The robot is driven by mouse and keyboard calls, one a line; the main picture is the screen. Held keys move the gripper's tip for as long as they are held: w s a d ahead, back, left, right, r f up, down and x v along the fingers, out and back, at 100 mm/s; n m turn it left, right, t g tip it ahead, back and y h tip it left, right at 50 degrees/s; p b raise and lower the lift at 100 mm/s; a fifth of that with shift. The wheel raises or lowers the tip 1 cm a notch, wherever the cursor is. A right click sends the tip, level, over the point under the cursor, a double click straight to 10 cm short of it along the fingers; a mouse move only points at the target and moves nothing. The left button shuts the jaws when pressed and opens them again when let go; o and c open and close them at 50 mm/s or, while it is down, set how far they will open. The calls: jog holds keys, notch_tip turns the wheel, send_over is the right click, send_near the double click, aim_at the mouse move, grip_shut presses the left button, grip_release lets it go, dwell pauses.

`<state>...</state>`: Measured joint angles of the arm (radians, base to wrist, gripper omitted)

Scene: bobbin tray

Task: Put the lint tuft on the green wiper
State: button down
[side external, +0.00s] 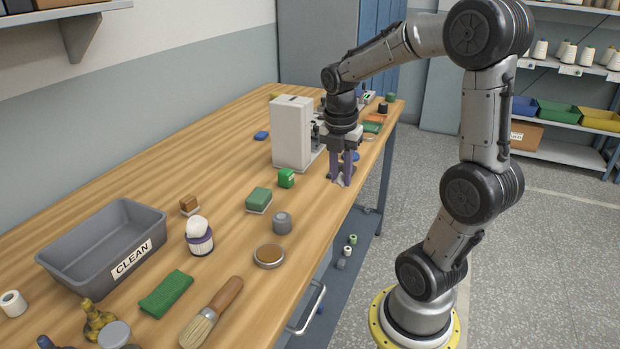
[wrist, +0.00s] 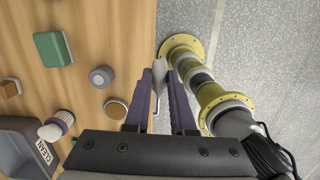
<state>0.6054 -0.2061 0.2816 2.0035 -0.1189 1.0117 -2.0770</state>
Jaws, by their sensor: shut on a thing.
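The lint tuft, a small whitish piece, is pinched between my purple fingertips; it shows in the side view (side external: 338,182) and in the wrist view (wrist: 158,78). My gripper (side external: 342,176) is shut on it, pointing down near the bench's right edge, beside the white machine. A folded green cloth (side external: 166,293), which looks like the green wiper, lies flat at the front of the bench, far from my gripper. A green block with a pale base (side external: 259,200) is nearer to it and also shows in the wrist view (wrist: 53,49).
A white machine (side external: 292,132) stands close to the left of my gripper. A grey knob (side external: 282,222), round tin (side external: 269,256), purple-banded brush (side external: 199,237) and wooden-handled brush (side external: 212,314) stand or lie toward the front. The CLEAN bin (side external: 88,245) is at left. The bench's left rear is mostly clear.

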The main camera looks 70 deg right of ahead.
jog(key=w+a+r, duration=0.2)
jog(key=w+r, duration=0.2)
jog(key=w, duration=0.2)
jog(key=n, duration=0.1)
send_over(259, 193)
jog(key=s+a, duration=0.1)
jog(key=f, duration=0.8)
jog(key=shift+s+a+f, duration=0.1)
jog(key=shift+s, duration=0.1)
jog(key=shift+w+d+f, duration=0.25)
jog(key=shift+w+f, duration=0.25)
jog(key=shift+f, duration=0.15)
jog(key=shift+w+f, duration=0.15)
jog(key=shift+f, duration=1.55)
jog(key=shift+f, duration=0.15)
jog(key=c, duration=0.8)
grip_release()
jog(key=shift+o, duration=0.2)
